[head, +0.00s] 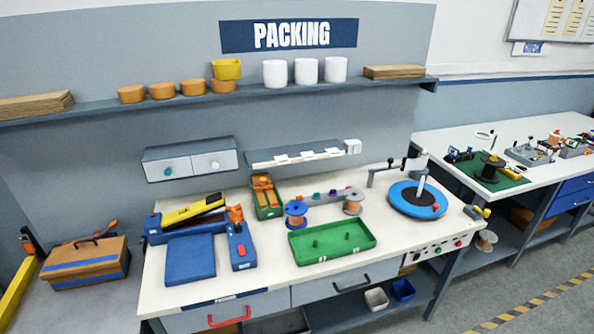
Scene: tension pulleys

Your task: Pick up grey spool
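A grey spool (353,203) wound with copper-coloured wire stands on the white packing bench, at the right end of a grey bar-like fixture (330,196). A blue-flanged spool (296,213), also with copper-coloured wire, stands at the left end of that fixture. A green tray (332,253) with low pegs lies in front of them. Another spool (487,240) with pale flanges and copper-coloured wire is on the lower shelf at the right. Neither of my grippers is in view.
A blue turntable (418,210) with a crank stands right of the grey spool. A blue device with a yellow tool (193,210) is at the left. A shelf with white cups (306,71) hangs above. A drawer (350,284) is below the bench's front edge.

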